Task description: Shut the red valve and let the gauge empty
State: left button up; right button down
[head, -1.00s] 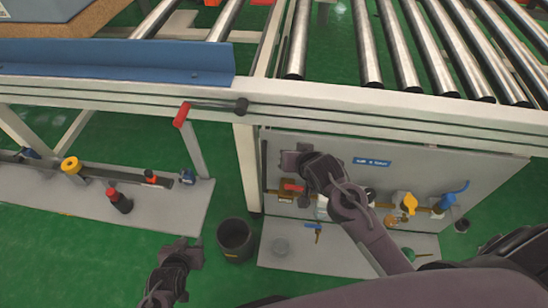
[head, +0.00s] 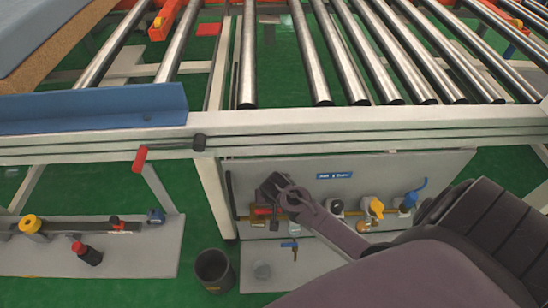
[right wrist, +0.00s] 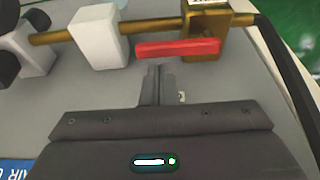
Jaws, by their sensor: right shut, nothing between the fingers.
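The red valve handle (head: 262,211) is on the brass pipe of the grey panel, partly behind my right gripper (head: 268,188) in the head view. In the right wrist view the red handle (right wrist: 178,47) lies roughly along the pipe, in front of its brass valve body (right wrist: 205,35). My right gripper's fingers (right wrist: 157,70) are shut and empty, with their tips just short of the handle; I cannot tell whether they touch it. A white round fitting (head: 337,207) on the pipe may be the gauge; its reading cannot be made out. My left gripper is out of view.
Yellow (head: 375,207) and blue (head: 412,195) handles stand farther right on the panel. A small blue valve (head: 290,245) sits below. A black bin (head: 214,270) stands on the floor at left. The roller conveyor (head: 320,60) and its frame are above.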

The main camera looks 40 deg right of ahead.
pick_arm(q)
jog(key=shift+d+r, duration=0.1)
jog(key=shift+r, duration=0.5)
pick_arm(e)
jog(key=shift+w+d+f, duration=0.1)
jog(key=shift+w+f, duration=0.1)
jog(key=shift+f, duration=0.3)
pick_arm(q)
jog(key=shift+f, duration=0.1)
